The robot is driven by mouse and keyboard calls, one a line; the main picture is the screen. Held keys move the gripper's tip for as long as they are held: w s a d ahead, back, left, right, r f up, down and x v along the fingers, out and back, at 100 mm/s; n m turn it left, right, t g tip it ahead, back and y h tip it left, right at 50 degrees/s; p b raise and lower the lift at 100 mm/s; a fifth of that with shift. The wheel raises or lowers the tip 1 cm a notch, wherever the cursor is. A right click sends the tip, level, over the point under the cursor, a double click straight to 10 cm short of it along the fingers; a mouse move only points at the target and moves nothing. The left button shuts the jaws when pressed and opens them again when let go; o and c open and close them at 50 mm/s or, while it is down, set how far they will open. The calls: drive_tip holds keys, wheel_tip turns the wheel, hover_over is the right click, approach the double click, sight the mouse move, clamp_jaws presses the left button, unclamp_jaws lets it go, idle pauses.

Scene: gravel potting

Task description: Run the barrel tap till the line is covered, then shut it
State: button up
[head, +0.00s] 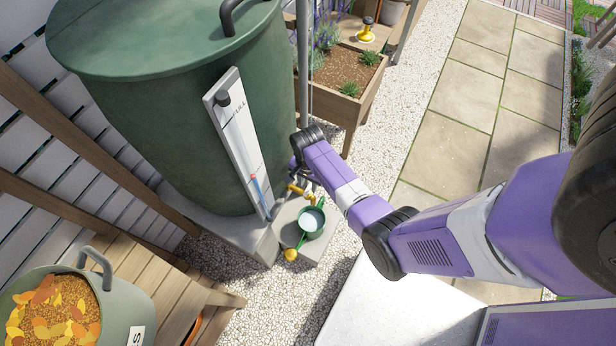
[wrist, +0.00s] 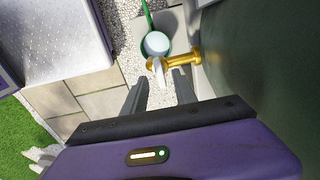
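The green barrel (head: 180,110) stands at the upper left, with a white gauge board (head: 238,140) on its front. The board has a red marker above a blue column. The brass tap (head: 299,191) sticks out low on the barrel; it also shows in the wrist view (wrist: 184,60), with a pale lever (wrist: 158,70). A green watering can (head: 303,238) stands on a block below the tap, a pale round surface inside it. No line inside can be made out. My gripper (wrist: 159,76) is open at the tap, its fingers apart either side of the lever's end. Contact cannot be told.
A stone block (head: 327,246) bears the can. A wooden bench (head: 165,278) with a tub of leaves (head: 130,300) stands at the lower left. A wooden planter (head: 345,105) stands behind the tap. Gravel and a paved path (head: 460,110) lie to the right.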

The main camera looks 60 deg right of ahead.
sight(308, 188)
drive_tip(key=shift+r, duration=2.65)
